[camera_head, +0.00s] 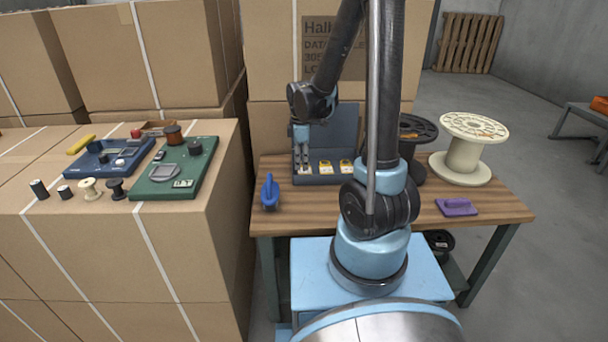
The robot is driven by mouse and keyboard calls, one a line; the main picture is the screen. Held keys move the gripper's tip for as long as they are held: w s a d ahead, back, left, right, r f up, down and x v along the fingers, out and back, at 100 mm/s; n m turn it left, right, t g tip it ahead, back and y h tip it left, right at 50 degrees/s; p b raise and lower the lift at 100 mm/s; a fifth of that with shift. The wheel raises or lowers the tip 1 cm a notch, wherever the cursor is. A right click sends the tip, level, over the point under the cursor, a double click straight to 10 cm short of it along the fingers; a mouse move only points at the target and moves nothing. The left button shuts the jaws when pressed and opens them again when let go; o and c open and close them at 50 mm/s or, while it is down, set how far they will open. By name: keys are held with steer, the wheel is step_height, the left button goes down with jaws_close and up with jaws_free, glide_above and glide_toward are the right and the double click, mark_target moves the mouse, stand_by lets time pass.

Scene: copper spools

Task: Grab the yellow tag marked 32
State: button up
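Three small yellow-and-white tags stand in a row on the grey stand (318,180) on the wooden table: a left tag (305,169), a middle tag (325,167) and a right tag (346,166). Their numbers are too small to read, so I cannot tell which is marked 32. My gripper (303,166) points down at the left end of the stand, with its fingertips right at the left tag. I cannot tell whether the fingers touch the tag or are shut on it.
The wooden table (490,212) also bears a blue object (270,192), a cream spool (463,158), a black spool (417,130) and a purple object (457,207). Cardboard boxes (225,225) at left carry a green device (176,172), a blue device (105,157) and small spools.

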mark_target(301, 171)
steer(key=shift+w+f, duration=0.15)
steer(key=shift+f, duration=2.4)
jaws_close()
